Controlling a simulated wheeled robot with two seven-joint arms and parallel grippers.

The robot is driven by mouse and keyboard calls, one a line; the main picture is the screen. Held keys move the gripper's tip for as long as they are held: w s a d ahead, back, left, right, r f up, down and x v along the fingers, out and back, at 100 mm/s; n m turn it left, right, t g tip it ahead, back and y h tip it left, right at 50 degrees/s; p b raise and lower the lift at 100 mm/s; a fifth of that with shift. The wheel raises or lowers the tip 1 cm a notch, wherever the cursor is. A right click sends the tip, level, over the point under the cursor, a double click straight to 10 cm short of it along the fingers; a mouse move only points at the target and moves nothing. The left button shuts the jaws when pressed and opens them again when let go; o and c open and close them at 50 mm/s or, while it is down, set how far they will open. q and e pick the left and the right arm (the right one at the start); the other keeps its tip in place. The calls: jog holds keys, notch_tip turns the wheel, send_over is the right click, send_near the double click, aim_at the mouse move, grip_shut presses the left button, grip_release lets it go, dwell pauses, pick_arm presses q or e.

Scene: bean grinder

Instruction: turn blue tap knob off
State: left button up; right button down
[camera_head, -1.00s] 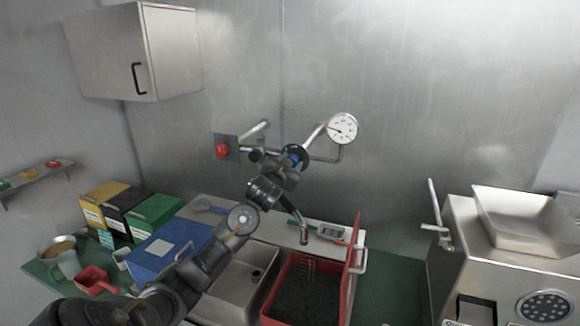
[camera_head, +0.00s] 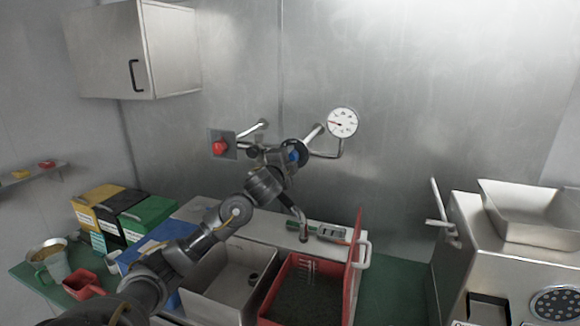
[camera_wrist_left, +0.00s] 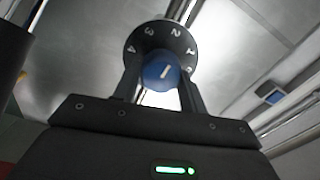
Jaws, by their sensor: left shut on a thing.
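The blue tap knob (camera_head: 294,155) sits on the wall pipework, in front of a dark round dial, above the sink. My left gripper (camera_head: 290,160) reaches up to it from the lower left and partly covers it. In the left wrist view the blue knob (camera_wrist_left: 161,73) has a white line mark, tilted to the right, and lies between the fingers of my left gripper (camera_wrist_left: 160,85). The fingers are shut on it. Behind it the black dial (camera_wrist_left: 160,48) shows white numbers. My right gripper is not in view.
A red knob (camera_head: 219,147) is on a wall plate left of the pipes, and a pressure gauge (camera_head: 342,122) is at upper right. Below are the sink (camera_head: 225,285), the tap spout (camera_head: 301,225) and a red-rimmed bin (camera_head: 353,285). A steel machine (camera_head: 500,260) stands right.

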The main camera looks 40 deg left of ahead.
pick_arm(q)
jog(key=shift+a+f+m+b, duration=0.1)
jog(key=shift+f+m+b, duration=0.1)
jog(key=shift+m+b, duration=3.45)
jog(key=shift+a+f+m+b, duration=0.15)
jog(key=shift+m+b, duration=2.2)
jog(key=shift+m, duration=2.6)
jog(key=shift+d, duration=0.1)
jog(key=o, duration=1)
